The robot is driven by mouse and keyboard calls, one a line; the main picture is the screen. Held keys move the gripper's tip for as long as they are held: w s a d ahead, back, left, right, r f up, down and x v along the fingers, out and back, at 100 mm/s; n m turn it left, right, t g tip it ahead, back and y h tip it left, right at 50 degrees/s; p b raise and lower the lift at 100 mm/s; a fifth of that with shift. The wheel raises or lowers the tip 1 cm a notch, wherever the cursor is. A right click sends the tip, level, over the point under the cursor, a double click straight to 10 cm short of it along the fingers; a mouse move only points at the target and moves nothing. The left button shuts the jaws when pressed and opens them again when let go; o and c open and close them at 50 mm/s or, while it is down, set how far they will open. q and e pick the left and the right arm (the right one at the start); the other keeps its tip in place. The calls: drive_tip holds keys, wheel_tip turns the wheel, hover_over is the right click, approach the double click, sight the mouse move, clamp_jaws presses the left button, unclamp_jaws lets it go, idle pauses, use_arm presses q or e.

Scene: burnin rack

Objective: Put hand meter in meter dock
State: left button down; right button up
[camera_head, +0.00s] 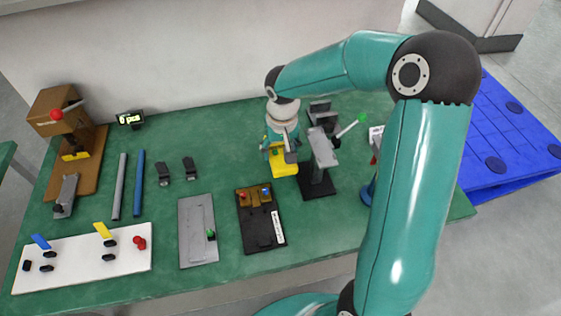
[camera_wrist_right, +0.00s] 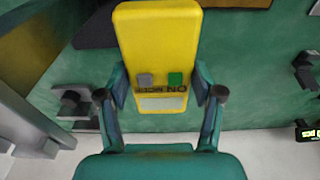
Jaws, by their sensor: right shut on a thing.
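The hand meter (camera_head: 284,163) is a yellow block below my right gripper (camera_head: 280,146) in the head view, above the green table. In the right wrist view the meter (camera_wrist_right: 158,45) shows a grey button, a green button and a pale panel. The fingers of my right gripper (camera_wrist_right: 160,95) press on its two sides. I cannot tell for sure which fixture is the meter dock; a dark grey bracket (camera_head: 320,107) stands at the back, just right of the gripper. My left gripper is not in view.
A grey press-like stand (camera_head: 322,150) with a green-tipped lever is close right of the meter. A black panel (camera_head: 262,232) lies in front, beside a grey plate (camera_head: 198,240). A white board (camera_head: 85,262) is front left. Bare table lies left of the gripper.

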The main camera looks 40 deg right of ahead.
wheel_tip(320, 180, down, 6)
drive_tip(key=shift+r, duration=0.15)
drive_tip(key=shift+s, duration=0.1)
drive_tip(key=shift+b, duration=0.3)
drive_tip(key=o, duration=1)
